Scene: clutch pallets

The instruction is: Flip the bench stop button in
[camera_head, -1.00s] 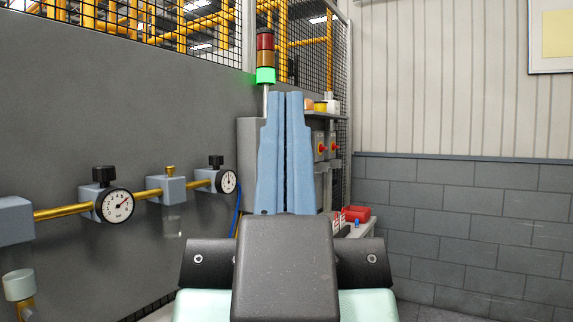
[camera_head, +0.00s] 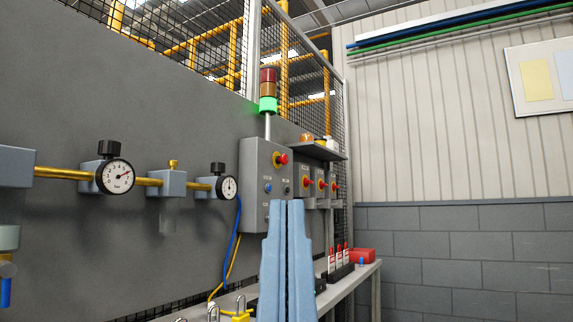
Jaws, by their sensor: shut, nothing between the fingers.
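A grey control box (camera_head: 255,168) is fixed on the dark wall ahead. A red stop button (camera_head: 282,158) with a yellow collar sits near its top right, and a blue button (camera_head: 268,188) sits lower on the same face. My gripper (camera_head: 286,203) has two pale blue fingers pointing up, held together with nothing between them. In the picture its tips cover the lower part of the box, below the red button. The red button is in full view and I see no contact with it.
Several smaller boxes with red-and-yellow switches (camera_head: 307,183) are right of the control box, under a small shelf (camera_head: 318,150). Gauges (camera_head: 115,176) and a brass pipe run along the left wall. A bench (camera_head: 345,283) below carries padlocks and a red box (camera_head: 362,255).

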